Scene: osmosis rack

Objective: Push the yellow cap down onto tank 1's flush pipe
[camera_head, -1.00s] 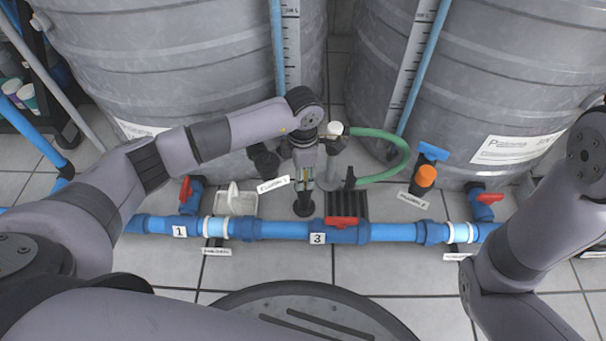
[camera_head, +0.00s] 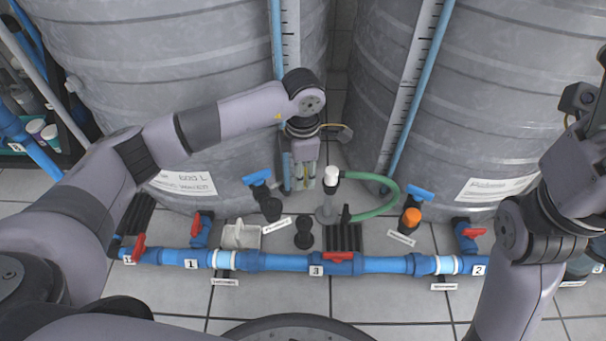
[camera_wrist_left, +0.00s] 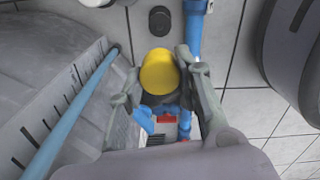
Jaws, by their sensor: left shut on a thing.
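My left gripper (camera_head: 303,184) is shut on the yellow cap. In the left wrist view the cap (camera_wrist_left: 159,72) sits between the two fingers, its round yellow face toward the camera. In the head view the gripper points down in front of the tanks, and only a sliver of yellow shows between its fingers. Tank 1's flush pipe (camera_head: 270,208) is a short, dark, open-topped pipe beside a blue valve handle, with a label in front. The gripper is to its right and farther back in the picture, apart from it. My right gripper is out of view; its arm shows at the right.
A white-topped fitting (camera_head: 331,176) with a green hose (camera_head: 375,212) stands just right of the gripper. An orange cap (camera_head: 411,215) sits on another pipe. A black stand (camera_head: 304,232) is on the floor. The blue pipe line (camera_head: 285,263) runs in front; tanks stand behind.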

